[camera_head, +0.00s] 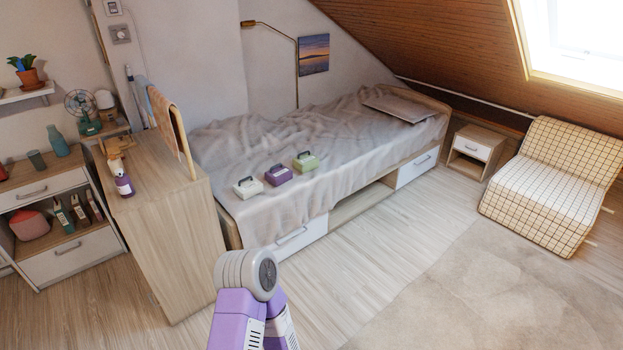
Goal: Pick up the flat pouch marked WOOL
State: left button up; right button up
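No flat pouch with a readable WOOL marking shows in the head view. Three small box-like items with dark tops or handles sit in a row on the bed: a white one (248,187), a purple one (278,175) and a green one (306,162). Any lettering on them is too small to read. Neither of my grippers is in view. Only a purple and grey part of my own arm shows at the bottom, in front of the bed.
The bed (359,136) has a grey cover and drawers below. A low shelf unit (65,256) is at far left. A nightstand (474,151) and checked chair (546,180) stand right. The floor ahead is clear.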

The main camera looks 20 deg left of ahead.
aim_at(278, 174)
jog(key=i, duration=1.6)
jog(key=u, duration=1.1)
jog(key=i, duration=1.3)
jog(key=u, duration=1.4)
jog(key=i, duration=0.65)
jog(key=u, duration=0.1)
